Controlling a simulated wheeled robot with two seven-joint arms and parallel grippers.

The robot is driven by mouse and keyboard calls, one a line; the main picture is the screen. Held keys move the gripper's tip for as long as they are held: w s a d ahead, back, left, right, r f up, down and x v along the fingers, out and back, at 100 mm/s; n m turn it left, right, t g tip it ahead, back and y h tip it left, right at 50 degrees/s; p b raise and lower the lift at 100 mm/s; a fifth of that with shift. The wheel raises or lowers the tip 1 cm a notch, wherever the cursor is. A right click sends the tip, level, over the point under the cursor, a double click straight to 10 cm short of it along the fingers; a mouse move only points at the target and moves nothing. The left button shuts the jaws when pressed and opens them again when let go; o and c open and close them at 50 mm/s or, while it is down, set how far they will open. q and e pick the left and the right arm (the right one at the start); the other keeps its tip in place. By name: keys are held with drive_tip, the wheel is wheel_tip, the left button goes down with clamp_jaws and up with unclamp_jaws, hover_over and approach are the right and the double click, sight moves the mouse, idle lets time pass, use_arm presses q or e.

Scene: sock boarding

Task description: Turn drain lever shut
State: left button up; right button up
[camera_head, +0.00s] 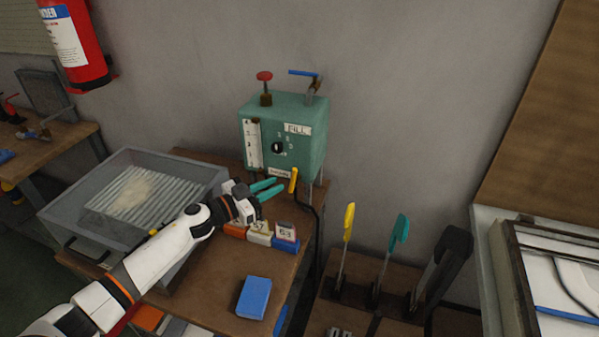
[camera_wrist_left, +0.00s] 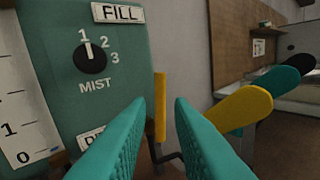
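The green tank box (camera_head: 282,135) stands against the wall, with a FILL label, a black MIST dial (camera_wrist_left: 90,57) and a level gauge. The yellow drain lever (camera_head: 294,180) is at its lower right corner and stands close to vertical. In the left wrist view the yellow lever (camera_wrist_left: 160,92) shows upright between and beyond my teal fingertips, beside a partly hidden label (camera_wrist_left: 90,138). My left gripper (camera_head: 273,189) is open and empty, just left of the lever in the head view. I cannot tell whether it touches the lever. My right gripper is not in view.
A grey tray (camera_head: 70,207) lies left on the wooden table. Numbered blocks (camera_head: 260,238) sit below my gripper, and a blue block (camera_head: 254,297) lies nearer. Yellow, teal and black upright forms (camera_head: 398,235) stand to the right. A black hose (camera_head: 318,230) hangs beside the tank.

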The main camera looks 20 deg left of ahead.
sight(294, 178)
use_arm(q)
drive_tip(key=x, duration=0.9)
drive_tip(key=shift+w, duration=0.15)
drive_tip(key=shift+d, duration=0.1)
drive_tip(key=shift+c, duration=0.6)
clamp_jaws()
